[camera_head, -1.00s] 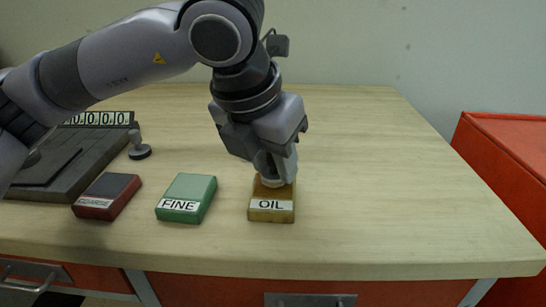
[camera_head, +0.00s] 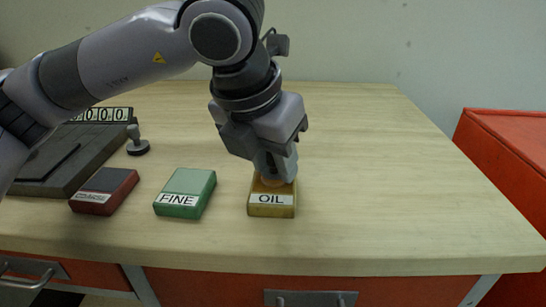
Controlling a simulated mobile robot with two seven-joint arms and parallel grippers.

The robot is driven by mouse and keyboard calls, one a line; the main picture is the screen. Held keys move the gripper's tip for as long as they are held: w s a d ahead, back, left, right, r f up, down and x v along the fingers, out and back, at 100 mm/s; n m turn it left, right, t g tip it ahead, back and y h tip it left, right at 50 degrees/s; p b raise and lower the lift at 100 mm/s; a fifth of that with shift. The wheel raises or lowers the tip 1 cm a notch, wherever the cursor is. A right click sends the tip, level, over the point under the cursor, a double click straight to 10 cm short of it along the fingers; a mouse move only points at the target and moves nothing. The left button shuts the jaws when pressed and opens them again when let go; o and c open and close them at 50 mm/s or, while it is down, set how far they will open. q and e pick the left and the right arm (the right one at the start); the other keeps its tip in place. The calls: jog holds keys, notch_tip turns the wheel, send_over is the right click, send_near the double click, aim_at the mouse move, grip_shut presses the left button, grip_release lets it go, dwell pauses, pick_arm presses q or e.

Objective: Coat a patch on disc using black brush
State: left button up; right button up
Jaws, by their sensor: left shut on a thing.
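My left gripper (camera_head: 276,168) points down over a yellow-brown block (camera_head: 271,211) labelled OIL. It is shut on a small piece (camera_head: 273,181), mostly hidden by the fingers. Its tan, rounded lower end is at the block's top; whether it touches is hard to tell. I cannot make out whether this piece is the disc. No black brush can be made out in the view. My right gripper is not in view.
A green block (camera_head: 186,188) labelled FINE and a dark red block (camera_head: 104,188) stand left of the OIL block. Behind them are a small knobbed piece (camera_head: 137,141) and a dark grey device (camera_head: 78,152) with number dials. The bench's right side (camera_head: 390,180) is clear.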

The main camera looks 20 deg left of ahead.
pick_arm(q)
jog(key=shift+f+b, duration=0.2)
jog(key=shift+b, duration=0.2)
dwell(1.5)
jog(key=shift+r+p, duration=1.95)
jog(key=shift+r, duration=1.75)
jog(key=shift+f, duration=0.1)
